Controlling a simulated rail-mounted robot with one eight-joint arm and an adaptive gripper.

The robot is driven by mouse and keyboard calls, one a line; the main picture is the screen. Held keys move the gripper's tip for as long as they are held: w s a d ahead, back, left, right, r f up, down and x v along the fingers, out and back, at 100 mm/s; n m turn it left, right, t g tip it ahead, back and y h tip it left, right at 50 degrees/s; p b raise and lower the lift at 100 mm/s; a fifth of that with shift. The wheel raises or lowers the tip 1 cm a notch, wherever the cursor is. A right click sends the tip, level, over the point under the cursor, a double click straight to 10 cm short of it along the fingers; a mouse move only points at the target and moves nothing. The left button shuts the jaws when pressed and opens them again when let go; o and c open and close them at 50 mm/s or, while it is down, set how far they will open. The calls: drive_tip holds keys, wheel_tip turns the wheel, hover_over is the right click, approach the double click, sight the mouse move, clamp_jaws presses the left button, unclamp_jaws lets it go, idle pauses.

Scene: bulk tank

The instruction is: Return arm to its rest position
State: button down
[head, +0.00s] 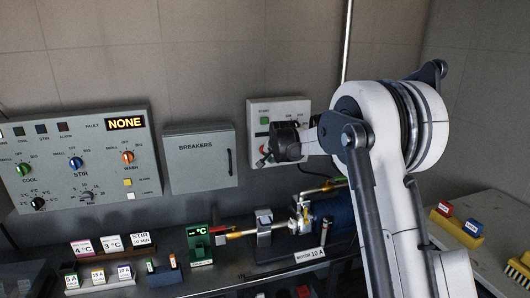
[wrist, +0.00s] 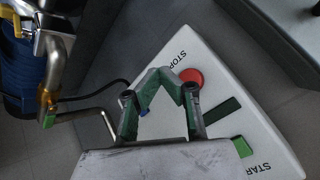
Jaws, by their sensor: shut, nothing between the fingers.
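My arm reaches up on the right of the head view and bends over to the left. My gripper, a dark shape in the head view (head: 285,143), is in front of the start/stop box (head: 293,106) on the back wall. In the wrist view my gripper (wrist: 164,76) is shut and empty, its fingertips together over the white face of the start/stop box (wrist: 225,75). The red STOP button (wrist: 191,77) is just right of the fingertips, and the green START button (wrist: 242,147) is lower right. I cannot tell whether the fingertips touch the box.
A control panel (head: 78,150) and a breaker box (head: 200,160) are on the wall to the left. The bench below holds label blocks, a green °C device (head: 199,245), and a blue motor (head: 334,213) with pipework. A side bench (head: 490,213) stands at right.

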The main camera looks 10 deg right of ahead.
drive_tip(key=s+r+n+b, duration=0.1)
drive_tip(key=s+r, duration=0.2)
drive_tip(key=s, duration=0.7)
drive_tip(key=s+r+n+b, duration=0.1)
drive_tip(key=s+r, duration=0.3)
drive_tip(key=s, duration=0.5)
drive_tip(key=s+r+n+b, duration=0.1)
drive_tip(key=s+r+n, duration=0.15)
drive_tip(key=s, duration=0.75)
drive_tip(key=s+f+n, duration=0.1)
drive_tip(key=s+f, duration=0.2)
drive_tip(key=s, duration=0.7)
drive_tip(key=s+f+n+g+b, duration=0.1)
drive_tip(key=s+f, duration=0.3)
drive_tip(key=s, duration=0.6)
drive_tip(key=s+f+n+b, duration=0.1)
drive_tip(key=s+f, duration=0.3)
drive_tip(key=s, duration=0.5)
drive_tip(key=shift+s+g, duration=0.4)
